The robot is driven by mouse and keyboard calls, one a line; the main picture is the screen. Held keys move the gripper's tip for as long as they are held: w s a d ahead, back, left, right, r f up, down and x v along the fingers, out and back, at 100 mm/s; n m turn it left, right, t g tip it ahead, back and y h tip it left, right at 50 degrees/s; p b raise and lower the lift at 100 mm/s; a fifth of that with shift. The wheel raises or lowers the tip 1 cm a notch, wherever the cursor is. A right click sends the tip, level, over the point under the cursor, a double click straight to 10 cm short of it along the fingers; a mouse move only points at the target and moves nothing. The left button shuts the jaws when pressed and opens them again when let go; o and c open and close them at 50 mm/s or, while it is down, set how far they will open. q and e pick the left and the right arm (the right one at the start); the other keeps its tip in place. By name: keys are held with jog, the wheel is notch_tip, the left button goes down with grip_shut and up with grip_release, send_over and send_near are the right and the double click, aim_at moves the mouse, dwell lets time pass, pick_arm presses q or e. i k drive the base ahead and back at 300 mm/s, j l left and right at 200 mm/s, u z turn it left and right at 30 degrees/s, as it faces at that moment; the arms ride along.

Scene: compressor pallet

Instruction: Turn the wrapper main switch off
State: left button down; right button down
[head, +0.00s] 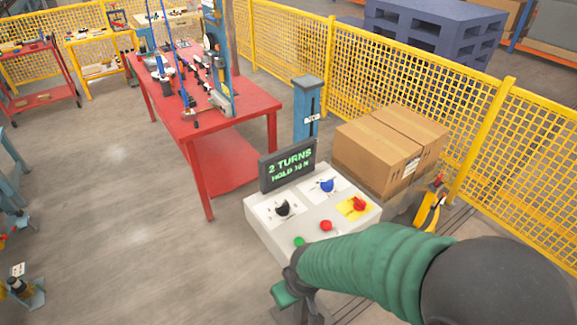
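A pale control box (258,215) stands at the centre right with a dark display (288,164) reading "2 TURNS" above a second line. On its top are a black knob (283,208), a blue knob (328,185) and a red rotary switch (357,203) on a yellow plate, which looks like the main switch. A red button (326,225) and a green button (299,241) sit nearer me. My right arm, in a green sleeve, comes in from the right. My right gripper (296,298) is below the box's near edge, apart from the switch; its fingers are unclear. My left gripper is not in view.
Cardboard boxes (385,145) stand behind the control box, beside a blue post (306,105). A yellow mesh fence (375,85) runs behind them. A red table (245,113) with tools stands at the back left. The floor at left centre is clear.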

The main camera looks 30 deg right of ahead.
aim_at(359, 204)
jog(key=z, duration=1.55)
